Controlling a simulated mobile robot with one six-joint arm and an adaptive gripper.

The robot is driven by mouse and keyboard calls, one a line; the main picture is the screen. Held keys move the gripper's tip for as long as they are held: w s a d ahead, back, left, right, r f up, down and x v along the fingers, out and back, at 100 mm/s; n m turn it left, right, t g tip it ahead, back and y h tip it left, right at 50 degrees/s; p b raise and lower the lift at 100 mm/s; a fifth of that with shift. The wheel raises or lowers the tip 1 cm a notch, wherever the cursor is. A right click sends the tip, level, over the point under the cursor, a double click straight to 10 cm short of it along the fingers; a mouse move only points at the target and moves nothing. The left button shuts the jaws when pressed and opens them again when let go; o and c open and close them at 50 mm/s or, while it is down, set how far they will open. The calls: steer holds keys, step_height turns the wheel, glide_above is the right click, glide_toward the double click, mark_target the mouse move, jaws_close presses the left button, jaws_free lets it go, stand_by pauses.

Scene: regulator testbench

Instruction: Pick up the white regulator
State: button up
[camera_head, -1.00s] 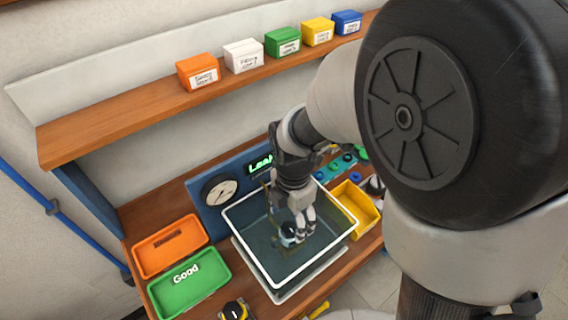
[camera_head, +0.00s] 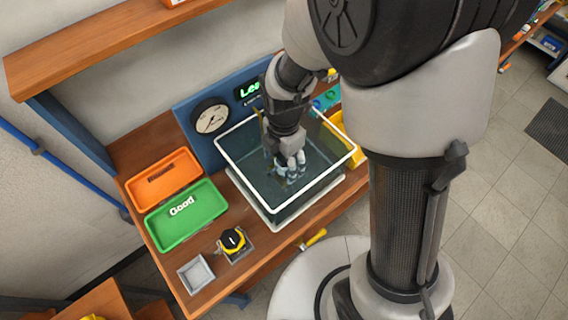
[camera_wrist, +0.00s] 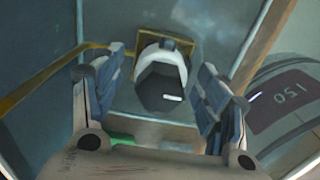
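The white regulator (camera_wrist: 160,57) is in the wrist view, a white ring-like body with a dark grey knob, on a brass-coloured square plate inside the water tank. In the head view my gripper (camera_head: 291,172) reaches down into the white-rimmed tank (camera_head: 243,179) and hides most of the regulator. In the wrist view my gripper (camera_wrist: 162,100) is open. Its two fingers stand apart, left and right of the dark knob, with gaps to both sides. I cannot tell the exact height of the fingertips against the regulator.
An orange tray (camera_head: 163,179) and a green tray marked Good (camera_head: 187,215) lie left of the tank. A yellow-black device (camera_head: 233,241) and a small grey square tray (camera_head: 196,274) are in front. A gauge (camera_head: 211,117) stands behind. Tank walls surround my gripper.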

jaws_close()
stand_by(0.8)
steer(key=shift+r, duration=0.15)
